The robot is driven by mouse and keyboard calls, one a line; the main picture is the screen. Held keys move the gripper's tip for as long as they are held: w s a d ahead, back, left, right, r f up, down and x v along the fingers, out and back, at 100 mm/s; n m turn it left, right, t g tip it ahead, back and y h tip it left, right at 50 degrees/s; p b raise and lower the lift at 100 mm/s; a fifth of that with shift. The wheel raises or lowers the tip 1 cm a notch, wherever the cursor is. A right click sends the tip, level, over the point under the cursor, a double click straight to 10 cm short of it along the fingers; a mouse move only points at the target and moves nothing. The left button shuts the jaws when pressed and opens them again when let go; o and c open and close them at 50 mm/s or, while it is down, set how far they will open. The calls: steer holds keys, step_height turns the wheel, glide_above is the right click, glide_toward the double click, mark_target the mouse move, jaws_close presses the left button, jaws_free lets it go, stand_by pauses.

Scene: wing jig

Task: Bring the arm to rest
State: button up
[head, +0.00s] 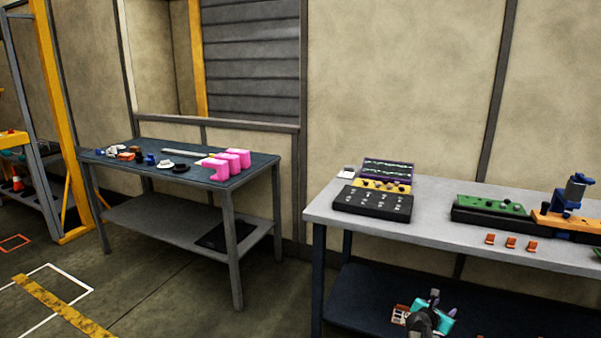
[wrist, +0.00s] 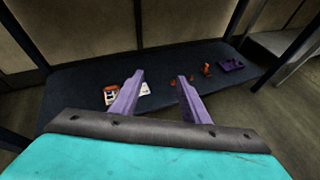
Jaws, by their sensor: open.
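My gripper (wrist: 160,76) shows two purple fingers spread apart in the wrist view, with nothing between them. Its teal body fills the bottom of that view. In the head view my gripper is small and partly cut up by dark parts of my arm at the bottom edge, in front of the right bench's dark lower shelf (head: 365,292). In the wrist view the fingers point out over that shelf (wrist: 80,85). I cannot tell the exact height of the fingertips above it.
The grey bench top (head: 430,222) above holds a black block (head: 372,203) and a green fixture (head: 492,208). A blue-topped table (head: 190,180) stands left, with open floor before it.

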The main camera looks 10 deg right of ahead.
steer(key=s+a+f+m+g+y, duration=0.2)
steer(key=s+a+f, duration=0.3)
steer(key=a+f, duration=0.35)
steer(key=s+a+f+m+g+y+p, duration=0.15)
steer(key=s+a+f, duration=0.25)
steer(key=a+f, duration=0.4)
steer(key=s+a+f+m+g+y, duration=0.1)
steer(key=s+a+f+m, duration=0.2)
steer(key=s+a+f, duration=0.5)
steer(key=s+a+f+m+g+y, duration=0.2)
steer(key=s+a+m+g+y, duration=0.1)
steer(key=s+a+m, duration=0.5)
steer(key=s+a+f+m+g+y, duration=0.2)
steer(key=s+a+m+g, duration=0.3)
steer(key=s+a+m, duration=0.4)
steer(key=shift+s+a+f+y, duration=0.2)
steer(key=shift+s+a+y, duration=0.45)
steer(key=shift+s+a, duration=1.75)
steer(key=shift+s+d+m+g, duration=0.25)
steer(key=shift+s+d, duration=0.55)
steer(key=shift+c, duration=1.3)
